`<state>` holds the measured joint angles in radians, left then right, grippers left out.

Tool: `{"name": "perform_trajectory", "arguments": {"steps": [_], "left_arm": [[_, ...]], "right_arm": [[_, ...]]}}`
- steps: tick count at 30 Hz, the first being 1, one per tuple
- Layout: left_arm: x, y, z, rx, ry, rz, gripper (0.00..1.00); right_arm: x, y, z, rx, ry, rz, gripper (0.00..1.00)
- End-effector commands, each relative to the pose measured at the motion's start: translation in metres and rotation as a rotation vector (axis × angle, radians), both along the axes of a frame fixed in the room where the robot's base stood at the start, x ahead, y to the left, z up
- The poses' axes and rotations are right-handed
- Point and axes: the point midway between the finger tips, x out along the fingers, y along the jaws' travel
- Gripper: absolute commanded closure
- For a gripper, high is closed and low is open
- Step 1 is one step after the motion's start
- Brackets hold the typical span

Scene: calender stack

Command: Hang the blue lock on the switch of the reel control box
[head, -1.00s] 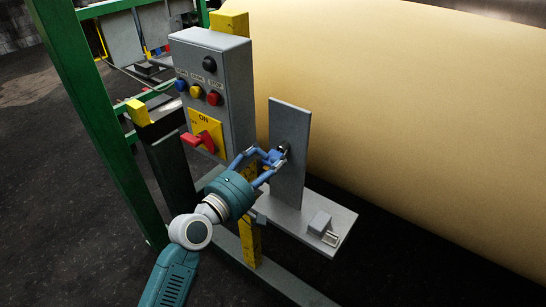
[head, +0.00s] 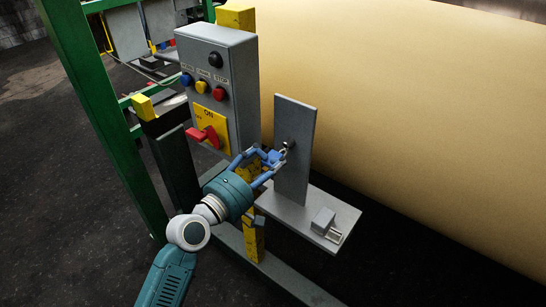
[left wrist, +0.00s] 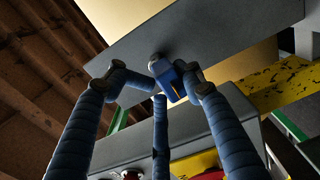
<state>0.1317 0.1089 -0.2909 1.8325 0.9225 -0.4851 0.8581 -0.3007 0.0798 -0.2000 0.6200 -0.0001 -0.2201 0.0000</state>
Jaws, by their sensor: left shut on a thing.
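The blue lock (head: 273,157) is between the fingers of my left gripper (head: 268,164), in front of the upright grey plate (head: 295,125). Its metal shackle (head: 285,149) points toward a peg on that plate. I cannot tell whether the shackle is still around the peg. In the left wrist view the blue lock (left wrist: 172,82) shows at the fingertips, close to the plate. The grey reel control box (head: 240,95) stands left of the gripper. Its red switch (head: 204,136) sits on a yellow panel marked ON. My right gripper is out of view.
A grey shelf (head: 290,213) joins the plate's foot and carries a small grey lock (head: 326,222). A large tan roll (head: 420,120) fills the right side behind the plate. A green frame (head: 95,110) and a dark post stand at left.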

Motion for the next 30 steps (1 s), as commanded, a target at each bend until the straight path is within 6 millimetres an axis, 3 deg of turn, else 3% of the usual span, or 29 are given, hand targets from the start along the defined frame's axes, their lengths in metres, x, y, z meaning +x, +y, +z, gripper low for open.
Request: {"name": "perform_trajectory", "arguments": {"steps": [30], "left_arm": [[-0.0085, 0.0053, 0.0046, -0.004, -0.007, -0.001, 1.0]], "right_arm": [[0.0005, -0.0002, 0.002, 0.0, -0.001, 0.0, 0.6]]}}
